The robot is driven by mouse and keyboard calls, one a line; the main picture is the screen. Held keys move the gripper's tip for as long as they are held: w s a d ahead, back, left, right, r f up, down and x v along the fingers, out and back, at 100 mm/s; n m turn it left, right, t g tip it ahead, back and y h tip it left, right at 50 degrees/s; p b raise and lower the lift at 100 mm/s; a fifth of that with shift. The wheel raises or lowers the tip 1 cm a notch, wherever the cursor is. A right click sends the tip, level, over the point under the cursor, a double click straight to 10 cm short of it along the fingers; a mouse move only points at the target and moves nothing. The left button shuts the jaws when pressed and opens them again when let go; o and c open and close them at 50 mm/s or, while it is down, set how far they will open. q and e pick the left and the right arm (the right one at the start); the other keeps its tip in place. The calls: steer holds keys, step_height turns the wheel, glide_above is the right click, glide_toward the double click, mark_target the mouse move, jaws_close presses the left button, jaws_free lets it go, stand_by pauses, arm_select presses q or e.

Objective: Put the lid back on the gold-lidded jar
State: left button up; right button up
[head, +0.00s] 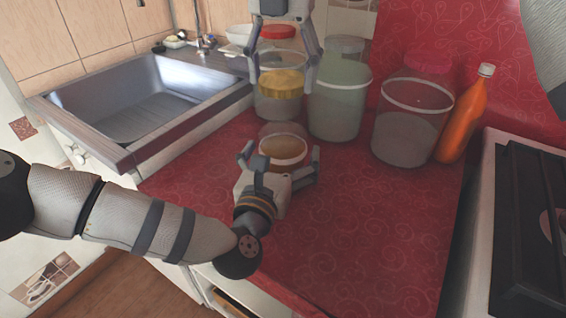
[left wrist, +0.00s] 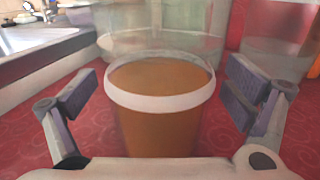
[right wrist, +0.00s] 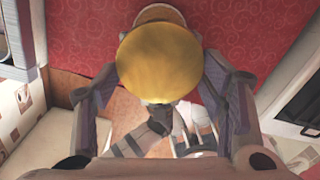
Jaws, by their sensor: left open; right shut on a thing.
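The open jar (head: 284,150) holds brown contents and has a white band. It stands upright on the red counter, and its mouth is uncovered. It also shows in the left wrist view (left wrist: 158,120). My left gripper (head: 282,162) is open, with its fingers on either side of the jar, apart from it in the left wrist view. My right gripper (head: 282,84) is shut on the gold lid (head: 281,80) and holds it above and behind the jar in the head view. In the right wrist view, the lid (right wrist: 160,62) hides most of the jar.
Behind stand a red-lidded jar (head: 278,31), a pale green jar (head: 338,100), a large pink-lidded jar (head: 408,135) and an orange bottle (head: 463,118). A sink (head: 150,95) is at left, a stove (head: 530,230) at right. The front right counter (head: 370,230) is clear.

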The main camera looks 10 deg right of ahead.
arm_select(q)
steer(key=shift+w+d, duration=0.25)
steer(key=shift+w, duration=0.2)
steer(key=c, duration=1.8)
arm_select(e)
steer(key=shift+f, duration=2.5)
steer(key=shift+f, duration=0.9)
steer(key=shift+f, duration=0.55)
